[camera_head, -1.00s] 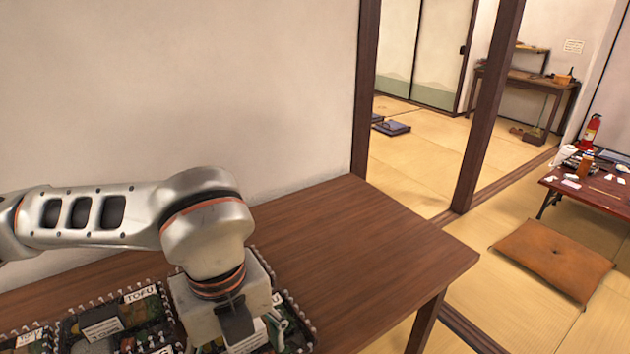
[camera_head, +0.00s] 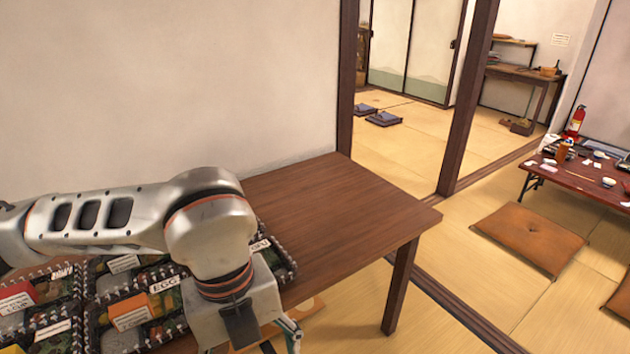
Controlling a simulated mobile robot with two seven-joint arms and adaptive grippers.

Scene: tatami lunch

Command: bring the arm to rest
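My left arm comes in from the left and reaches over the front of the brown wooden table (camera_head: 330,205). My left gripper (camera_head: 285,340) points down at the table's front edge. Its fingertips are mostly cut off by the bottom of the picture, so I cannot tell whether it is open or shut. My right gripper is not in view.
Black-edged trays with labelled food boxes, one marked EGG (camera_head: 163,284), crowd the table's left part. Its right end is bare. Beyond stand a dark post (camera_head: 468,95), an orange floor cushion (camera_head: 530,236) and a low table (camera_head: 585,178) with small items.

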